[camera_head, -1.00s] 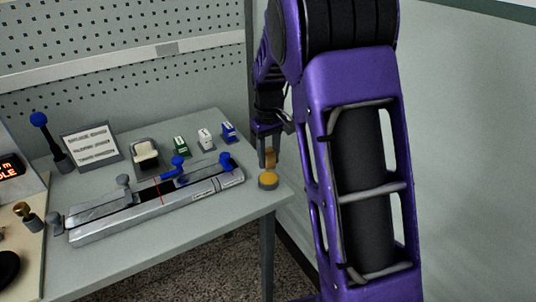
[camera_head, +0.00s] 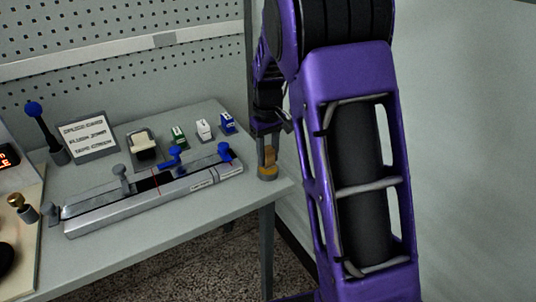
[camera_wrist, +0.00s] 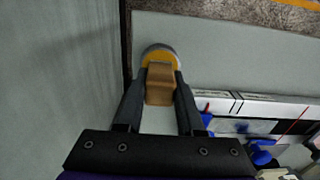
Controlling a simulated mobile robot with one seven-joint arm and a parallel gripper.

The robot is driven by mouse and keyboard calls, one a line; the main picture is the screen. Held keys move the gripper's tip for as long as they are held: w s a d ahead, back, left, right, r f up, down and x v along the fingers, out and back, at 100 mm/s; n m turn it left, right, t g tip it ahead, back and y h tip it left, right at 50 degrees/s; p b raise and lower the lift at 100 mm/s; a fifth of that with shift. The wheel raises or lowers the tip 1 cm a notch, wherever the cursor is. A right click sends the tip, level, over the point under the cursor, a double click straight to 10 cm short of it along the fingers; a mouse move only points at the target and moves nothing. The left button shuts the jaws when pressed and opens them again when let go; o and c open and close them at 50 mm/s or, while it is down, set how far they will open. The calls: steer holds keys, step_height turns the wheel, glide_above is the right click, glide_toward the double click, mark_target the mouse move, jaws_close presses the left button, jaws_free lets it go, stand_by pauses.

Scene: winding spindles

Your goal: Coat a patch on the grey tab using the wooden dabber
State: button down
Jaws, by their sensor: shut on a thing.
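My gripper (camera_head: 267,160) is shut on the wooden dabber (camera_wrist: 160,84), a light brown block between the two dark fingers. It holds the dabber upright at a round grey pot with a yellow-orange fill (camera_head: 267,172), at the table's near right corner. The pot also shows in the wrist view (camera_wrist: 155,52), partly behind the dabber. The dabber's lower end is at or in the fill; I cannot tell if it touches. I cannot pick out the grey tab for certain; a grey knobbed piece (camera_head: 122,174) stands on the long metal rail.
The long rail (camera_head: 150,200) with blue knobs lies left of the pot. Green, white and blue small blocks (camera_head: 204,129) stand behind it. A sign (camera_head: 88,138) and a blue-topped post (camera_head: 45,132) are at the back left. The table edge is close beside the pot.

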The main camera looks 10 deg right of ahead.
mark_target(268, 149)
steer(key=shift+f, duration=0.6)
stand_by(1.3)
steer(key=shift+r+p, duration=2.55)
steer(key=shift+r, duration=1.05)
steer(key=shift+s+f, duration=0.1)
